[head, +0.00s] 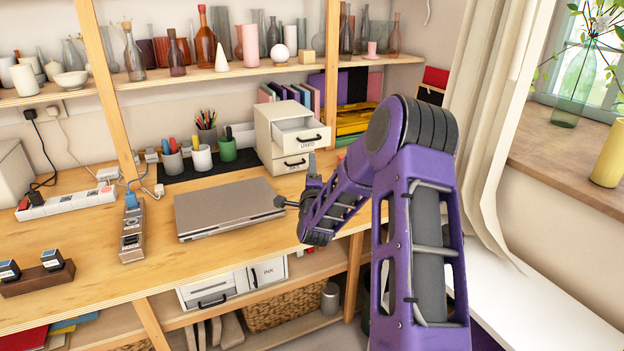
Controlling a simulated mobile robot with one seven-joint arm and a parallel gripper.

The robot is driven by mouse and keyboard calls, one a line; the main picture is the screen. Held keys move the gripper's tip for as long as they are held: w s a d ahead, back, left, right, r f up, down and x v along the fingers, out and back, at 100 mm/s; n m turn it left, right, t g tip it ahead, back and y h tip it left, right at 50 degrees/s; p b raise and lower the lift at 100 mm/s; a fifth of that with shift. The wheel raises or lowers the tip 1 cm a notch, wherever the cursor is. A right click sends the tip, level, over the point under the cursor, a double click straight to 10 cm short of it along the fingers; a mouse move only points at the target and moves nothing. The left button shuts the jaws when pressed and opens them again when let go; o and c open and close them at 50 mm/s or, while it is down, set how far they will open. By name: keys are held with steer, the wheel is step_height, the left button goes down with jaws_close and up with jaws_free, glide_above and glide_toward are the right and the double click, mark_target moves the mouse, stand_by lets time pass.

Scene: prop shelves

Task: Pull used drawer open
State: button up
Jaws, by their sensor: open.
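A small cream drawer unit (268,130) stands on the desk against the back wall. Its upper drawer, labelled USED (298,136), sticks out of the unit, and its inside shows from above. That drawer has a dark bar handle. The lower drawer (292,163) is shut, with a similar dark handle; its label is partly unclear. My gripper (297,183) is open and empty, in front of and below the drawer unit, near the right end of a closed laptop. It appears apart from the handles. My purple arm hides part of the desk to the right.
The grey laptop (228,208) lies on the desk left of my gripper. Pen cups (201,158) stand left of the drawer unit, and yellow trays (352,120) to its right. A shelf of bottles runs above. An INK drawer (267,274) sits below the desk.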

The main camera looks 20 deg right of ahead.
steer(key=v, duration=0.5)
steer(key=shift+a, duration=0.1)
stand_by(0.3)
